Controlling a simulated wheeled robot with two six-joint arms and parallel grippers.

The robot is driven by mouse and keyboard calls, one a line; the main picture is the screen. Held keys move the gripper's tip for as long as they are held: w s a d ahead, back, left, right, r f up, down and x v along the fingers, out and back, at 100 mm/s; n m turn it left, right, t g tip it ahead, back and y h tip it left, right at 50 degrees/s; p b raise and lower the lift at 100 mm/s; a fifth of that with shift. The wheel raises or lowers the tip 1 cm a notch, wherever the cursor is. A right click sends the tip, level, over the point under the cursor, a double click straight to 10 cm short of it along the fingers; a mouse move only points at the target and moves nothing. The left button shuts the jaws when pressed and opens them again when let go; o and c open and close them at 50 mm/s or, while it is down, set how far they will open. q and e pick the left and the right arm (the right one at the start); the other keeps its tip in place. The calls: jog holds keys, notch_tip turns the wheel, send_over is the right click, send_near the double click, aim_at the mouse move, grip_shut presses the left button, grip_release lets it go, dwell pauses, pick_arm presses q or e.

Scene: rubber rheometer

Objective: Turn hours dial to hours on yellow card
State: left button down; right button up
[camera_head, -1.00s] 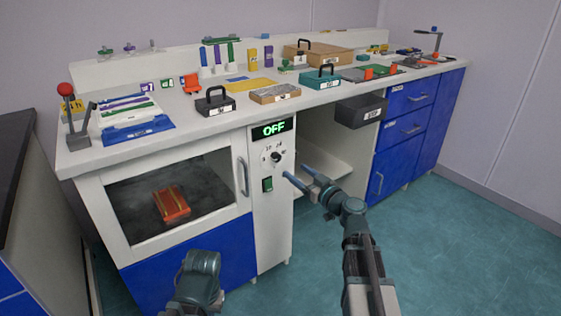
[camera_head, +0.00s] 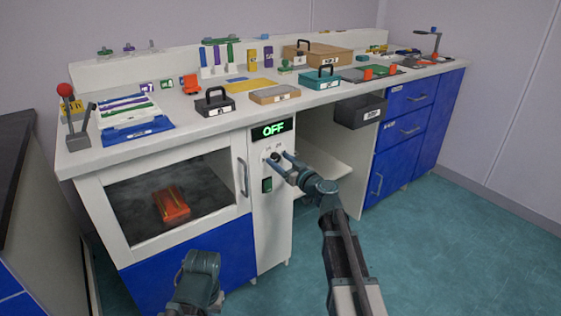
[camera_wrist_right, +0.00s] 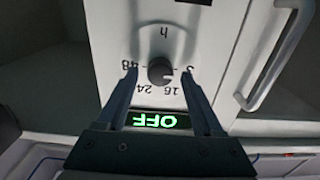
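The hours dial (camera_wrist_right: 160,71) is a small dark knob on the white panel beside the oven door. In the right wrist view, upside down, numbers including 16, 24 and 48 and an "h" ring it. A light mark shows on the knob's lower right, towards 16. My right gripper (camera_head: 277,157) is open, its fingers (camera_wrist_right: 159,76) on either side of the dial with gaps to it. The display (camera_head: 272,130) reads OFF in green. A yellow card (camera_head: 74,108) stands behind the red-ball lever, partly hidden; its writing is unreadable. My left gripper is out of view.
A green switch (camera_head: 267,185) sits below the dial. The oven door handle (camera_head: 242,177) stands out to the panel's left. An open shelf space (camera_head: 325,165) is right of the panel. The counter above holds boxes and racks.

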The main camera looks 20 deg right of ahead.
grip_shut()
jog(key=shift+m, duration=0.3)
jog(key=m, duration=0.5)
jog(key=shift+d+m, duration=0.1)
jog(key=shift+m, duration=0.2)
jog(key=m, duration=0.5)
jog(key=shift+f, duration=0.1)
jog(key=m, duration=0.6)
jog(key=shift+m, duration=0.4)
jog(key=m, duration=0.5)
jog(key=shift+f+m, duration=0.15)
jog(key=shift+m, duration=0.15)
